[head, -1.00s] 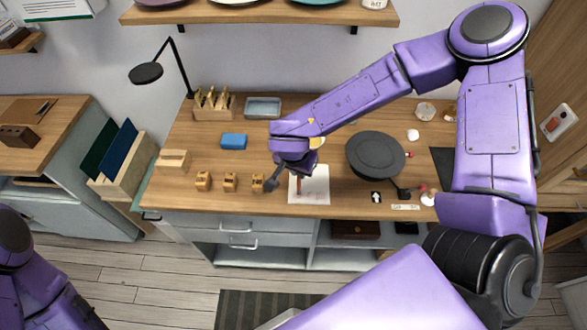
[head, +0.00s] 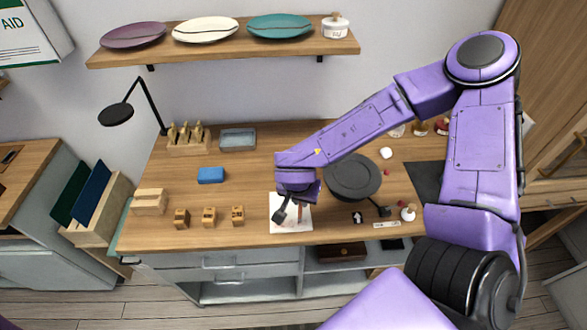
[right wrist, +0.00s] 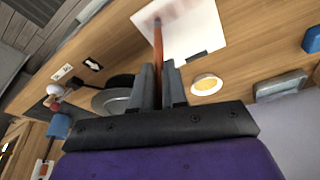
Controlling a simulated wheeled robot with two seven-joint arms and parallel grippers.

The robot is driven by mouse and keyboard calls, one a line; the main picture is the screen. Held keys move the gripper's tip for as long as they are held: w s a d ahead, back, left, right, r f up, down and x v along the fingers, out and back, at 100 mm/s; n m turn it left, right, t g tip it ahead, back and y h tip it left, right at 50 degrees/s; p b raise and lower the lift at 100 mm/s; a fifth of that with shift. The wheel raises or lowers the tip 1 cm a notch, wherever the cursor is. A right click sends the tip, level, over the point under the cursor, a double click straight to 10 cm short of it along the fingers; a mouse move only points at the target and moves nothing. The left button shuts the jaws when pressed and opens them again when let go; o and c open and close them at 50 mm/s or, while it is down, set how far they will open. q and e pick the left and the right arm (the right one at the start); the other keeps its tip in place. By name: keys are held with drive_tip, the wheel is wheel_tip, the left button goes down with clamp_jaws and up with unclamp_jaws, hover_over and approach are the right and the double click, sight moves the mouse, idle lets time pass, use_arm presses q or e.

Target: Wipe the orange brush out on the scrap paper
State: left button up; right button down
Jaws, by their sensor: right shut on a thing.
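My right gripper (right wrist: 158,88) is shut on the orange brush (right wrist: 158,45), which points away from the fingers toward the white scrap paper (right wrist: 195,30). In the right wrist view the brush tip overlaps the paper near a small reddish smudge; whether it touches cannot be told for certain. In the head view the paper (head: 291,227) lies near the front edge of the workbench, and my right gripper (head: 291,212) is above it, hiding its upper part. My left gripper is not in view.
A dark round plate (head: 353,177) is close right of my gripper. Several small wooden blocks (head: 209,217) stand left of the paper, and a blue block (head: 210,175) lies behind them. A yellow-filled bowl (right wrist: 206,85) is near the paper. A shelf (head: 220,45) hangs above.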

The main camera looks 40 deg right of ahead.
drive_tip(key=shift+w+a, duration=2.65)
drive_tip(key=shift+w, duration=0.6)
drive_tip(key=s+d, duration=0.5)
drive_tip(key=d, duration=0.3)
drive_tip(key=shift+s+d, duration=0.2)
idle(3.6)
drive_tip(key=shift+f, duration=0.1)
